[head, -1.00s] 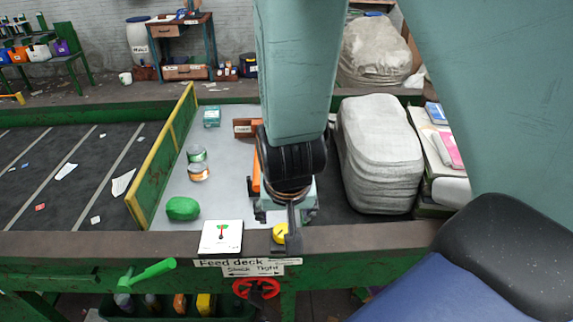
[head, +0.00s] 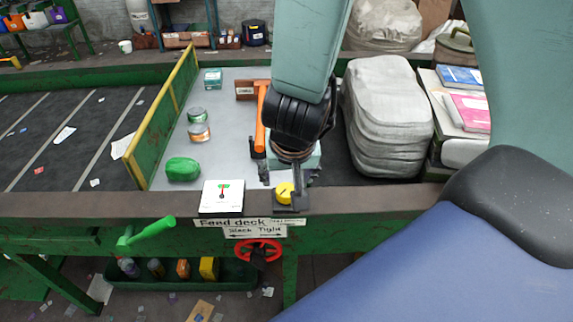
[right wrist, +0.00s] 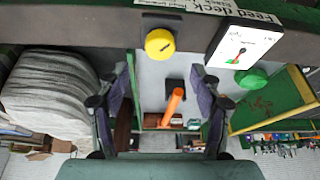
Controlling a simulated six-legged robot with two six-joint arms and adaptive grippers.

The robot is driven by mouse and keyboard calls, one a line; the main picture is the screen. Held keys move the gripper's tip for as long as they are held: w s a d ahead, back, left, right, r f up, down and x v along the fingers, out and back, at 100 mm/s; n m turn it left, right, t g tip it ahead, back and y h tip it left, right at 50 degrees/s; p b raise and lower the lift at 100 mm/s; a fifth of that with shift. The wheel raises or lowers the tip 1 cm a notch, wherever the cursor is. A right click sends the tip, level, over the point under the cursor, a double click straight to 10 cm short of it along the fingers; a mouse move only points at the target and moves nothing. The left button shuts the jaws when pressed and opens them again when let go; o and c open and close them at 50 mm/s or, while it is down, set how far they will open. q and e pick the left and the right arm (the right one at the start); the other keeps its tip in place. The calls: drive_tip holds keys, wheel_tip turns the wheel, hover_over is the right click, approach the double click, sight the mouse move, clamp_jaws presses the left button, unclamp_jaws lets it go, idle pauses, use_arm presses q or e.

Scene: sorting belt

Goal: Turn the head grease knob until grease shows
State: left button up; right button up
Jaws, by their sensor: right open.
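A round yellow knob (head: 284,192) sits on a dark base at the deck's front edge. It also shows in the right wrist view (right wrist: 158,44), with a dark mark on its face. A white dial plate (head: 222,196) with a needle and a green zone lies to its left. My right gripper (head: 288,177) is open just behind the knob. In the right wrist view my right gripper (right wrist: 163,66) has its fingers wide apart, with the knob ahead of the gap, apparently untouched. I see no grease that I can make out. My left gripper is not in view.
An orange handle (head: 262,115) stands behind the knob. A green lump (head: 182,169) and cans (head: 199,131) lie on the grey deck. Grey stacked sacks (head: 388,115) stand on the right. A red handwheel (head: 259,251) and green crank (head: 150,232) are on the front.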

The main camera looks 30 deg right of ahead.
sight(286, 190)
drive_tip(key=shift+f, duration=0.3)
drive_tip(key=b+x, duration=0.3)
drive_tip(key=x, duration=0.4)
drive_tip(key=shift+w, duration=0.1)
drive_tip(key=shift+r, duration=0.1)
